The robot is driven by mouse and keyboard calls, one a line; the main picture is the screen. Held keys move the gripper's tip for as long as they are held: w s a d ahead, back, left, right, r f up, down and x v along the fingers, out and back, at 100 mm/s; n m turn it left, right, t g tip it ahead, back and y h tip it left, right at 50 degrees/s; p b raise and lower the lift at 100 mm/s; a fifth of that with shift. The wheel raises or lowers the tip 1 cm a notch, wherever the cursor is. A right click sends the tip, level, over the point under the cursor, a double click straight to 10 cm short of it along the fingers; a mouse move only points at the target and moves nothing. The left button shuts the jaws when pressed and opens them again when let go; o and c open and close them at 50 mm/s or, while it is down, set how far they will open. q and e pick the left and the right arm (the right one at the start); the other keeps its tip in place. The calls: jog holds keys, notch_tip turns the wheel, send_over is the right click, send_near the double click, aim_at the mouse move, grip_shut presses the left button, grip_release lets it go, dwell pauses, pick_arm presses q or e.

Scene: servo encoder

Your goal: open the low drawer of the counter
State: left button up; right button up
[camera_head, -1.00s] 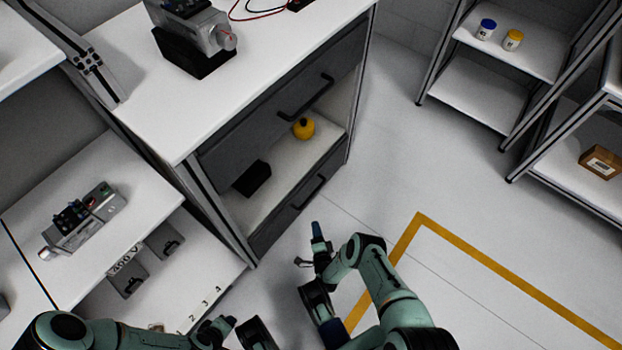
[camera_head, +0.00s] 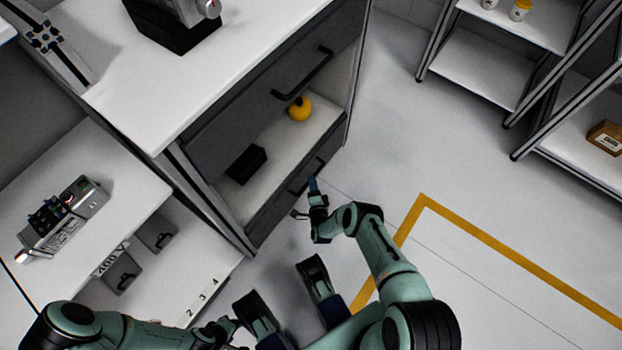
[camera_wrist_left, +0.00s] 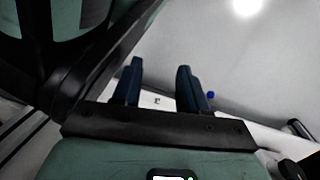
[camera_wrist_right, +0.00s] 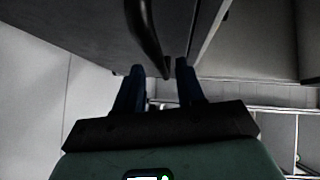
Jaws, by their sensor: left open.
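The counter's low drawer (camera_head: 268,218) has a dark front, flush with the counter and shut, below the open shelf. Its black bar handle (camera_head: 298,184) is partly hidden by my right gripper (camera_head: 314,186). In the right wrist view the fingers of the right gripper (camera_wrist_right: 158,80) are apart, and a dark curved handle (camera_wrist_right: 148,35) reaches down between them in the picture; I cannot tell whether they touch it. My left gripper (camera_wrist_left: 160,88) is open and empty, away from the drawer; its arm shows low left in the head view.
An upper drawer with a bar handle (camera_head: 303,76) is above the shelf, which holds a yellow round object (camera_head: 300,109) and a black box (camera_head: 246,165). A low bench (camera_head: 130,190) stands left of the counter. Open floor (camera_head: 400,130) lies to the right.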

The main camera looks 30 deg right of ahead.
jog(key=b+x, duration=0.1)
jog(key=x, duration=0.1)
jog(key=shift+w+d+f+b, duration=0.1)
jog(key=shift+w+b, duration=0.25)
pick_arm(q)
jog(key=s+f+g, duration=0.2)
jog(key=s, duration=0.3)
jog(key=shift+s+a+f, duration=0.2)
jog(key=shift+a+f, duration=0.1)
jog(key=shift+f, duration=0.1)
pick_arm(e)
jog(key=shift+w+d, duration=0.2)
jog(key=shift+w, duration=0.15)
grip_shut()
